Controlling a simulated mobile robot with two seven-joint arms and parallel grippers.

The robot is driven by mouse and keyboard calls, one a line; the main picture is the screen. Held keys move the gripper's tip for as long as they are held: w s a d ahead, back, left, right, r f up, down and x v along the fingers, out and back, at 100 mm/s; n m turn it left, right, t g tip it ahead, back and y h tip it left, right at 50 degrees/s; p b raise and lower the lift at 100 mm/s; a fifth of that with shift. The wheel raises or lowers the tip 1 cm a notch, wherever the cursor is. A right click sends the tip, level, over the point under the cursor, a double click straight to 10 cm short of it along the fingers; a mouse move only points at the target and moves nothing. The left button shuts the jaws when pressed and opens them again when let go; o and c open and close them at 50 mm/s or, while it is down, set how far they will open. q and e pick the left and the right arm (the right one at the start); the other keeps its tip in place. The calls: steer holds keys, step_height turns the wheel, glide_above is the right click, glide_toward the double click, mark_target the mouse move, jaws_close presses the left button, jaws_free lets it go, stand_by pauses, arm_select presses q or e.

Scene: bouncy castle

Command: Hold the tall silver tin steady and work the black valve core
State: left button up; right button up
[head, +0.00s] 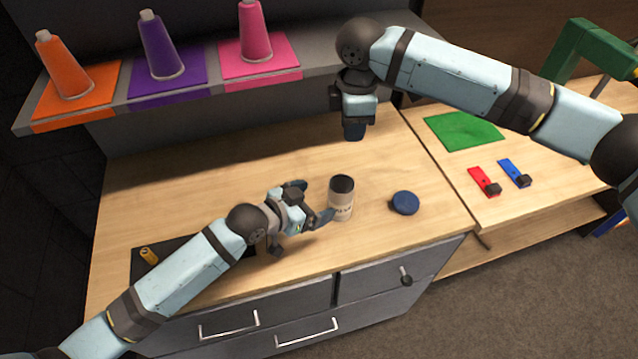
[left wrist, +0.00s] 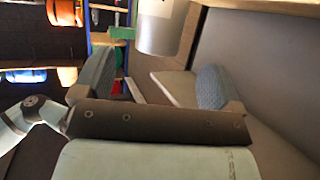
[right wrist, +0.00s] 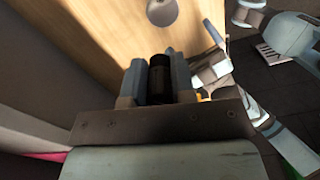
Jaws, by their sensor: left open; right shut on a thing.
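The tall silver tin (head: 341,206) stands upright on the wooden worktop, its round top dark. It also shows in the left wrist view (left wrist: 163,32) and the right wrist view (right wrist: 162,12). My left gripper (head: 311,203) is open beside the tin, to its left, with its fingers pointing towards it. In the left wrist view the tin is beyond the fingertips. My right gripper (head: 354,132) is above the worktop behind the tin, pointing down. It is shut on the black valve core (right wrist: 160,80), a dark cylinder between its fingers. In the head view the core is hidden.
A round blue lid-like thing (head: 404,203) lies right of the tin. Cones stand on the shelf (head: 205,92) above. Red (head: 481,180) and blue (head: 511,172) pieces lie on the right table.

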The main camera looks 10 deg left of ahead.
mark_target(333, 194)
arm_select(q)
steer(key=x, duration=0.9)
steer(key=shift+w+d+f, duration=0.1)
steer(key=shift+w, duration=0.05)
steer(key=c, duration=1.1)
arm_select(e)
step_height(333, 194, down, 11)
steer(key=n, duration=0.9)
steer(key=shift+s+d, duration=0.15)
steer(key=shift+d, duration=0.25)
